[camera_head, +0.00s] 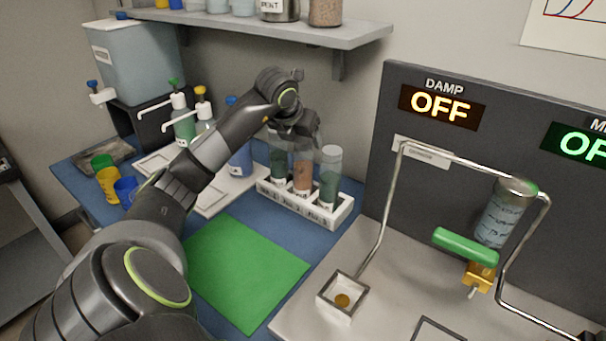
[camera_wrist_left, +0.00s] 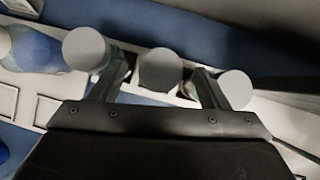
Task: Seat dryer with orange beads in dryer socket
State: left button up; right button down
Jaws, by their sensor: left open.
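A white rack (camera_head: 303,207) holds three upright clear tubes with pale caps. The middle dryer with orange beads (camera_head: 302,174) stands between two tubes with dark green beads, one at its left (camera_head: 279,163) and one at its right (camera_head: 330,177). My left gripper (camera_head: 298,152) is open above the rack. In the left wrist view its fingers (camera_wrist_left: 162,80) lie on either side of the middle tube's cap (camera_wrist_left: 160,68), with no clear grip on it. A square white-rimmed holder with a brass centre (camera_head: 342,296), perhaps the dryer socket, is empty at a thin metal pipe's lower end.
A green mat (camera_head: 245,272) lies clear in front of the rack. A dark panel (camera_head: 440,140) reads DAMP OFF. A labelled glass cylinder (camera_head: 502,212), a green handle (camera_head: 465,246) and bent pipes stand before it. A shelf (camera_head: 270,32) overhangs the bench; bottles (camera_head: 182,118) stand left.

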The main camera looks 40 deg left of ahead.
aim_at(303, 174)
pick_arm(q)
jog(key=x, duration=0.4)
jog(key=shift+w+f, duration=0.15)
jog(key=shift+f, duration=0.1)
jog(key=shift+c, duration=0.4)
grip_shut()
